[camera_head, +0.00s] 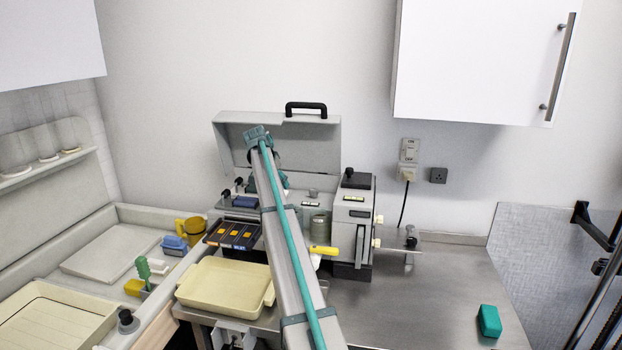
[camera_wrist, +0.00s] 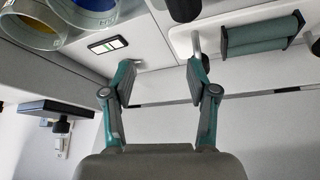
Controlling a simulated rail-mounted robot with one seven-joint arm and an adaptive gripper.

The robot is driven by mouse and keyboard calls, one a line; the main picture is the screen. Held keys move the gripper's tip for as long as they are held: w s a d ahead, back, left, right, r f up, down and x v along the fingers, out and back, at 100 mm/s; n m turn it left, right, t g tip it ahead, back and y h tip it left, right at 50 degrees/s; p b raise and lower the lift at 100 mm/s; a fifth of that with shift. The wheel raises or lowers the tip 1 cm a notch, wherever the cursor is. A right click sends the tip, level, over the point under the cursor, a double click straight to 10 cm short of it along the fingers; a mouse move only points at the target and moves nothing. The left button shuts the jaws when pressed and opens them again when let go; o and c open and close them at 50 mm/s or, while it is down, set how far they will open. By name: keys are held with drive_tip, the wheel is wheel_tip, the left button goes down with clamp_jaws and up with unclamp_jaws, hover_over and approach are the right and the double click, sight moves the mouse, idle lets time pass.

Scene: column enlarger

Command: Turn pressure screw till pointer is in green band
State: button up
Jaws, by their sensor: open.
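My gripper (camera_wrist: 162,70) is open and empty in the wrist view, its two fingers spread beside a pale machine panel. A dark round knob (camera_wrist: 183,8) shows at the top edge of that view, beyond the fingertips and partly cut off. A short metal pin lies near the right fingertip. I cannot tell whether this knob is the pressure screw. A small black-framed window (camera_wrist: 108,45) with white and green parts is on the panel to the left of the fingers; its pointer is too small to read. In the head view my arm hides much of the grey machine (camera_head: 320,190).
An open lid with a black handle (camera_head: 306,106) stands behind the machine. A grey box (camera_head: 352,225) with a black top and yellow lever stands to the right. A cream tray (camera_head: 225,285) is in front. The steel worktop at right is mostly clear, with a green block (camera_head: 489,320).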

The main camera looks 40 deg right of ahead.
drive_tip(key=m, duration=0.2)
approach(313, 190)
drive_tip(key=shift+g, duration=0.4)
drive_tip(key=shift+w+b+x, duration=0.15)
drive_tip(key=shift+b+x, duration=0.4)
drive_tip(key=shift+x, duration=1.5)
drive_tip(key=shift+w+b+x, duration=0.15)
drive_tip(key=shift+b+x, duration=0.35)
drive_tip(key=shift+x, duration=1.6)
drive_tip(key=shift+f, duration=0.2)
